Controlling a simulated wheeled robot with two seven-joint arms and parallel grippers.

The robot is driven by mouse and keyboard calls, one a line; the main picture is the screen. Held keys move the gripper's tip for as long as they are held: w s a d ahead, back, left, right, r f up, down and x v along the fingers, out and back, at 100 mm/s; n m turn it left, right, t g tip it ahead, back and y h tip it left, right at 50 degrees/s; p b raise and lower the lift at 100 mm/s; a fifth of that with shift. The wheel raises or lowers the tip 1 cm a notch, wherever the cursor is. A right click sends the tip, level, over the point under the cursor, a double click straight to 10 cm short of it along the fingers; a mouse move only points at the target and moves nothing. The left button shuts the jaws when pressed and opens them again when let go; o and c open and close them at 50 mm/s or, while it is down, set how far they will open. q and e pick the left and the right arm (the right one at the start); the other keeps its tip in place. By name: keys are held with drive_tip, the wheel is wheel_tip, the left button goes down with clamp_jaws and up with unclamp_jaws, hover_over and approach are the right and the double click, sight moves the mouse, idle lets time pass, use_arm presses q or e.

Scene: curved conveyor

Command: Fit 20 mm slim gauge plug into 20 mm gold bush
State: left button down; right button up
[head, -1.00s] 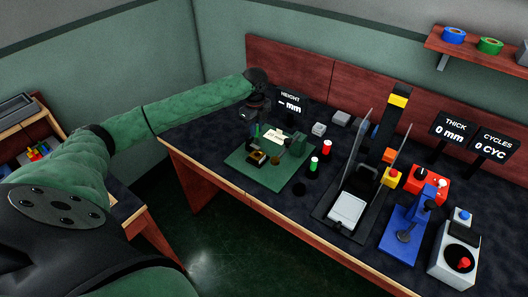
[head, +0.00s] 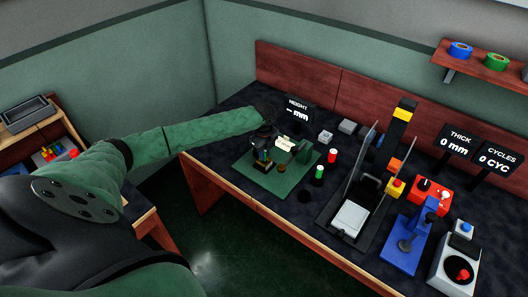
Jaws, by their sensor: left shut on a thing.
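My left gripper (head: 264,146) is above the green plate (head: 262,184), at the back left of the bench. It is shut on a slim, dark upright piece, which I take to be the slim gauge plug; the fingers hide most of it. The gold bush (head: 261,164) sits in a dark block on the plate, directly below the gripper. The held piece and the bush overlap in this view, so I cannot tell whether the plug is in the bore or only above it. My right gripper is out of view.
A green block (head: 304,152) and a small brass round (head: 281,168) are on the plate, close right of the gripper. A red-and-white cylinder (head: 332,156) and a green-topped cylinder (head: 319,173) stand further right. A clear-sided press (head: 349,219) is beyond them.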

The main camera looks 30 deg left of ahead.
use_arm(q)
drive_tip(key=c, duration=1.3)
unclamp_jaws()
drive_tip(key=shift+f, duration=0.1)
drive_tip(key=shift+c, duration=0.2)
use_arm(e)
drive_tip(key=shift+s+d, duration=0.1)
